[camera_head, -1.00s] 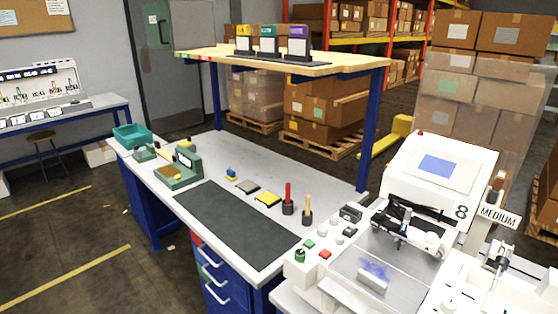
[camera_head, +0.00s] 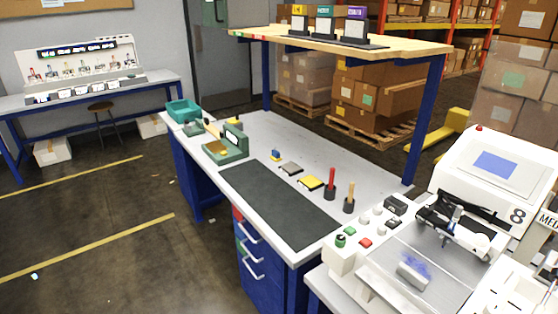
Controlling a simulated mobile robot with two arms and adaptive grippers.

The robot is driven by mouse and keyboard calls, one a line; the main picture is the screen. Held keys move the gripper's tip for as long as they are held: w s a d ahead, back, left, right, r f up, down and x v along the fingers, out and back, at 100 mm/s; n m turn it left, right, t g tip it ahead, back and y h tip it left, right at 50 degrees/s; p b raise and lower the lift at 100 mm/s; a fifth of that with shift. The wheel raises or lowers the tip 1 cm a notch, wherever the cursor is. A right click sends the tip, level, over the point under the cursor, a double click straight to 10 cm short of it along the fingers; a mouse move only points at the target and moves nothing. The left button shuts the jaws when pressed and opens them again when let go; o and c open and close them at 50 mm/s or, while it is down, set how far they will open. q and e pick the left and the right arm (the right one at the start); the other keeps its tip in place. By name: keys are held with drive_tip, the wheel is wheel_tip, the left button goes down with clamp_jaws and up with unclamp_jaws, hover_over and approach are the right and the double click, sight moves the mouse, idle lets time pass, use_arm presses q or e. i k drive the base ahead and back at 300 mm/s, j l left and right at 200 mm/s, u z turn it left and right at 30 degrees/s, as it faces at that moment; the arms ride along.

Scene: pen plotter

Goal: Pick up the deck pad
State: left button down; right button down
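No label tells which thing is the deck pad. A pale block (camera_head: 413,276) lies on the grey deck (camera_head: 390,262) of the white plotter machine (camera_head: 497,178) at the right, beside a blue smudge. On the workbench lie a flat yellow pad (camera_head: 311,183) and a flat grey pad (camera_head: 290,168), close together behind the dark mat (camera_head: 275,203). A small blue and yellow item (camera_head: 276,155) lies further left of them. Neither of my grippers is in view.
A green device (camera_head: 227,146) and a teal bin (camera_head: 184,110) stand at the bench's far left. A wooden shelf (camera_head: 400,44) overhangs the back. The floor at left is mostly clear.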

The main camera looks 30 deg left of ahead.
sight(276, 155)
drive_tip(key=j+z, duration=1)
drive_tip(key=k+j+z, duration=0.1)
drive_tip(key=j, duration=0.35)
drive_tip(key=k+j, duration=0.2)
drive_tip(key=j, duration=0.2)
drive_tip(key=k+j+z, duration=0.15)
drive_tip(key=j, duration=0.3)
drive_tip(key=k+j+z, duration=0.1)
drive_tip(key=j, duration=0.35)
drive_tip(key=k+j+z, duration=0.1)
drive_tip(key=j, duration=0.3)
drive_tip(key=k+j, duration=0.3)
drive_tip(key=j+z, duration=0.05)
